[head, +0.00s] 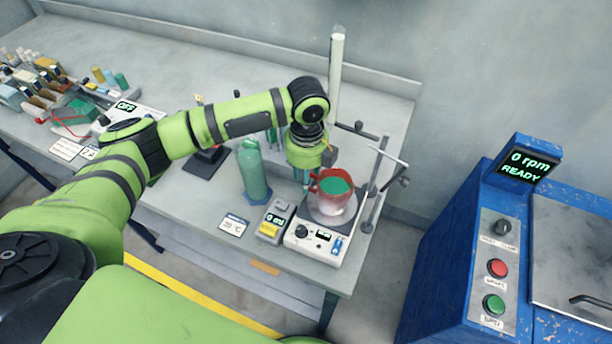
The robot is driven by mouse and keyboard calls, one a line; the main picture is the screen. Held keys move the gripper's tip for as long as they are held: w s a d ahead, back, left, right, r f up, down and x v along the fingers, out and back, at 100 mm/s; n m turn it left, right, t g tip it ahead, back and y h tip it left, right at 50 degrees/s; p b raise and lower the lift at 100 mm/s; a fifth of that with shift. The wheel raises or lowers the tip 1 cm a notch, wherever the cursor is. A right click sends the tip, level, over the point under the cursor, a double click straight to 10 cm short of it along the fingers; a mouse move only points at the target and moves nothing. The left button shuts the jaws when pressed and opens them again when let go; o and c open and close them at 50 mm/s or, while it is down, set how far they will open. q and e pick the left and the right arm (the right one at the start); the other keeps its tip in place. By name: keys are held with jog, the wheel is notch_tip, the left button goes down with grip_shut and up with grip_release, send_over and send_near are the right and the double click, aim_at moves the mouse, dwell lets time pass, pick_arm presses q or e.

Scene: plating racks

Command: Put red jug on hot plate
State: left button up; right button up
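The red jug (332,203), with green contents and a pale lower part, is upright over the dark round top of the white hot plate (318,244). Whether its base touches the plate or hovers just above cannot be told. My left gripper (309,186) points down at the jug's left side, by its handle. Its fingers are small and partly merged with the handle, so I cannot tell whether they are closed on it. My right gripper is not in view.
A metal stand with clamps (376,185) rises close to the jug's right. A green bottle (253,172) and a small yellow-grey meter (275,222) stand to the left. A blue machine (455,250) is at right. Racks and small bottles crowd the bench's far left.

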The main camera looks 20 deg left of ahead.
pick_arm(q)
notch_tip(320, 180, up, 11)
jog(key=b, duration=0.3)
jog(key=shift+w+f, duration=0.1)
jog(key=shift+f, duration=0.05)
jog(key=shift+r, duration=0.45)
